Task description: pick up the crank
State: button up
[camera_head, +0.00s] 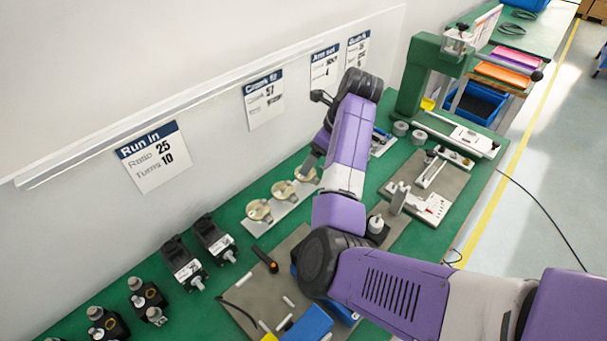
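Three cream-coloured round pieces, each with a small grey part on top, sit in a row on a white strip (287,209) by the wall. They look like cranks: a near one (258,211), a middle one (282,190) and a far one (305,175). I cannot tell which is the task's crank. My gripper (309,170) points down at the far piece, right above or against it. Its fingertips are small and dark, so their opening and any contact are unclear. My purple arm hides the bench just right of it.
Black motor units (185,264) stand at the left. A grey mat (243,291) holds a black-and-orange handle (265,260) and a blue box (309,325). A green press (425,75) rises at the back. Another mat (452,183) with fixtures lies right of my arm.

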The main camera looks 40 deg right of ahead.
aim_at(312, 175)
jog(key=shift+s+x, duration=0.15)
jog(key=shift+x, duration=1.6)
jog(key=shift+s+x, duration=0.15)
jog(key=shift+x, duration=1.55)
jog(key=shift+d+f, duration=0.15)
jog(key=c, duration=1.4)
jog(key=shift+c, duration=0.8)
